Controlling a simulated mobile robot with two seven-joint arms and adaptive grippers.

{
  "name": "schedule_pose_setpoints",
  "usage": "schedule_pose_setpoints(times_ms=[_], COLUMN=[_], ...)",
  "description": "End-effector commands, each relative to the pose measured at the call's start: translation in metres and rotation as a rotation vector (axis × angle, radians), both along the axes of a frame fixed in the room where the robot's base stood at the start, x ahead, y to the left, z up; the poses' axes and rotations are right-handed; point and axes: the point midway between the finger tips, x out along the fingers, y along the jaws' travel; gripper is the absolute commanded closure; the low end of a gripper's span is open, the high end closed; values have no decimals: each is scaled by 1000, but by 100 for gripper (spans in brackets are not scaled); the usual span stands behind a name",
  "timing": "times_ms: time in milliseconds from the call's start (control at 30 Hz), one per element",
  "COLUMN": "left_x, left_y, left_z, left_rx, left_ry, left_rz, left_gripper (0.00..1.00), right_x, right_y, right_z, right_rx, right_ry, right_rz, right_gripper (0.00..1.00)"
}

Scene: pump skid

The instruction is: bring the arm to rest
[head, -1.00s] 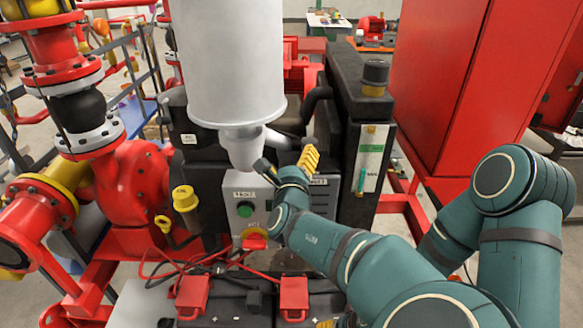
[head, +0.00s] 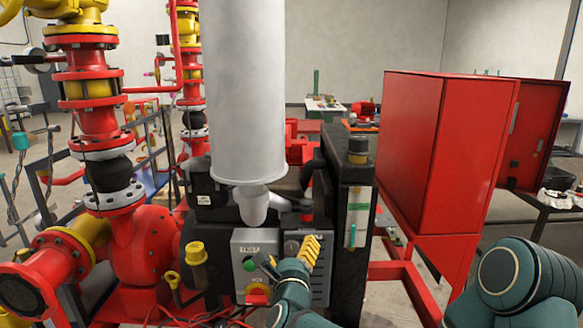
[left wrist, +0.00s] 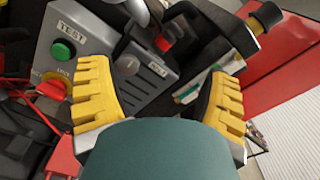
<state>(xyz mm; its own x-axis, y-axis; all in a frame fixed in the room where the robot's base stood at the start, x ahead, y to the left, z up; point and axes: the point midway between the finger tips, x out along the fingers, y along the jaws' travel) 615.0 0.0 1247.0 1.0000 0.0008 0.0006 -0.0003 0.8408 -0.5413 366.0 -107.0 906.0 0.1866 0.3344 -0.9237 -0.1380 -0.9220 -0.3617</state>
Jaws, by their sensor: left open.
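My left gripper (head: 290,252) is open and empty in front of the grey control box (head: 241,241). Its two yellow ribbed fingers stand wide apart in the left wrist view (left wrist: 160,78). The control box has a TEST label, a green button (head: 250,265) and a red-and-yellow knob (head: 258,294). In the left wrist view the green button (left wrist: 63,50) lies beyond the left finger, with a gap visible. A second grey panel (left wrist: 150,80) with a round knob shows between the fingers. My right gripper is not in view.
A white cylinder (head: 255,90) hangs close above the control box. A black upright block (head: 352,215) stands right of it. Red pipework and a pump (head: 145,245) fill the left. A red cabinet (head: 425,150) stands at the right.

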Motion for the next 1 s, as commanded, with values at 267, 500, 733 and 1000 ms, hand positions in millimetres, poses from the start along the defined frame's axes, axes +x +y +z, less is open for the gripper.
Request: schedule_pose_setpoints(times_ms=[267,500,733,1000], left_x=[0,-40,-117,-201], left_y=[62,123,151,138], left_z=[-114,-250,-367,-436], left_rx=[-263,-668,-1175,-1749], left_ry=[232,493,703,805], left_rz=[139,392,758,1240], left_gripper=[22,22,22,22], right_x=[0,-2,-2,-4], right_y=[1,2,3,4], right_z=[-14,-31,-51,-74], right_rx=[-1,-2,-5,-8], right_ry=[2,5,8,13], right_rz=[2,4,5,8], right_gripper=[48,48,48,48])
